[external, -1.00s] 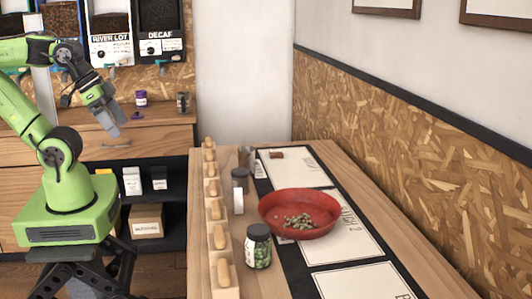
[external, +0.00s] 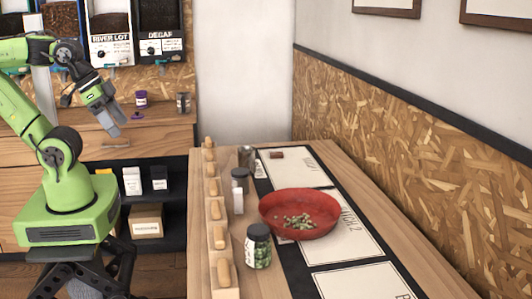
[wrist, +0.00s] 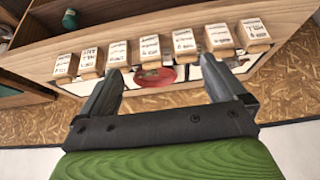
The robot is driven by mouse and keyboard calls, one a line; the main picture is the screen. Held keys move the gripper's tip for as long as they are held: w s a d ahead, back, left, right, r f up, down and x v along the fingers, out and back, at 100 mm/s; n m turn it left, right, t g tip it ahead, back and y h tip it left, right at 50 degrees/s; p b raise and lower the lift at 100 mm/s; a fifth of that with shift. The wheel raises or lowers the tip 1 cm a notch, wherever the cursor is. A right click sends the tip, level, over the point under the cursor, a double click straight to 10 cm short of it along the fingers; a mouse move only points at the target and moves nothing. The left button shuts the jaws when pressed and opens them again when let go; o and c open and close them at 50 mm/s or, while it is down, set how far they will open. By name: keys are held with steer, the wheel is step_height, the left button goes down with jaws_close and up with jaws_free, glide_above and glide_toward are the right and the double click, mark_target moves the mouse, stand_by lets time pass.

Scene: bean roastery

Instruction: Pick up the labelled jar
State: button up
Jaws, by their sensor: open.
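A glass jar with a dark lid and green beans inside (external: 258,247) stands upright near the front of the long wooden table in the external view. A second, smaller dark-lidded jar (external: 240,180) stands farther back, with a white label or card at its front. I cannot tell which one the task names, and I cannot make out either jar surely in the wrist view. My gripper (external: 114,121) is at the left, far from both jars and beyond the table's edge. In the wrist view my gripper (wrist: 160,88) has its fingers wide apart with nothing between them.
A red bowl of beans (external: 300,213) stands right of the green-bean jar, over printed mats (external: 357,280). A row of wooden-handled pieces (external: 218,237) lines the table's left edge. Labelled block ends (wrist: 150,48) show in the wrist view. A counter (external: 150,142) stands behind my arm.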

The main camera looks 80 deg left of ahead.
steer(key=shift+c, duration=1.2)
